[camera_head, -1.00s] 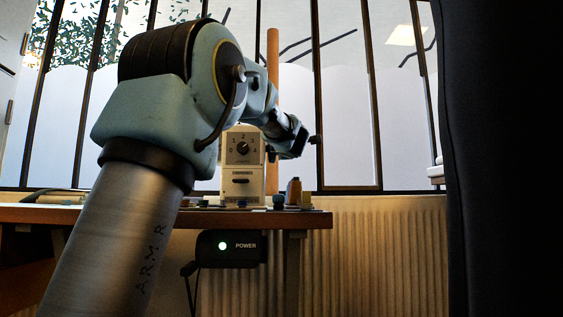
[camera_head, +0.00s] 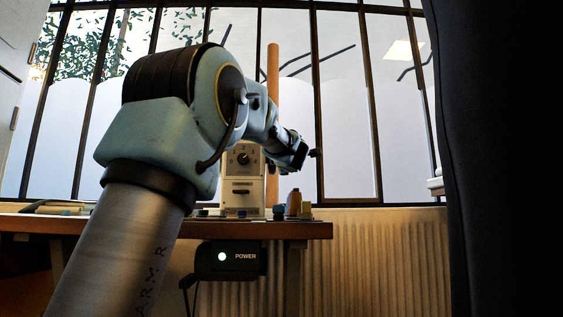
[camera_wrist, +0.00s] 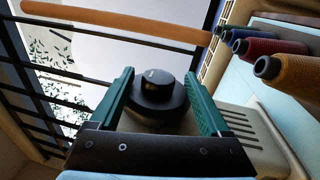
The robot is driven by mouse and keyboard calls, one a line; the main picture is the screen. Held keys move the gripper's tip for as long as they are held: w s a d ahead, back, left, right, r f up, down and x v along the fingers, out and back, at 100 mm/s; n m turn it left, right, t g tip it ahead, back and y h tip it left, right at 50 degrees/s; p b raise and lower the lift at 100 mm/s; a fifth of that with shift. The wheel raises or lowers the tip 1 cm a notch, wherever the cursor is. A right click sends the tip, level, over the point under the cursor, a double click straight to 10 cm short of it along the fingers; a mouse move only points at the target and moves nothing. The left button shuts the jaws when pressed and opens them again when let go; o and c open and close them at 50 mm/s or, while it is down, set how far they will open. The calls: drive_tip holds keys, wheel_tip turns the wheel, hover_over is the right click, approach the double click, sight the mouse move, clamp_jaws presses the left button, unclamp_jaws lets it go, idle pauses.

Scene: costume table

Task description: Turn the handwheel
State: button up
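The handwheel (camera_wrist: 157,93) is a black round wheel with a raised hub, on the end of the cream sewing machine. In the wrist view it lies between the two green fingers of my gripper (camera_wrist: 161,76). The fingers are spread, with gaps seen on both sides of the hub; I cannot tell whether either touches the rim. In the head view the sewing machine (camera_head: 242,187) stands on the table with a numbered dial facing me. My gripper (camera_head: 301,155) is at its upper right there, and the handwheel cannot be made out.
Several thread spools, blue, red and mustard (camera_wrist: 290,71), stand beside the machine. The table (camera_head: 290,230) carries small items, including an orange-brown spool (camera_head: 294,202). A power box (camera_head: 228,258) hangs under its edge. An orange pole (camera_head: 273,110) rises behind.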

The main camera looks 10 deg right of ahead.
drive_tip(key=s+a+f+p, duration=0.1)
drive_tip(key=s, duration=0.9)
drive_tip(key=shift+s+a+f+p, duration=0.2)
drive_tip(key=shift+s+f+p, duration=0.1)
drive_tip(key=shift+s, duration=0.05)
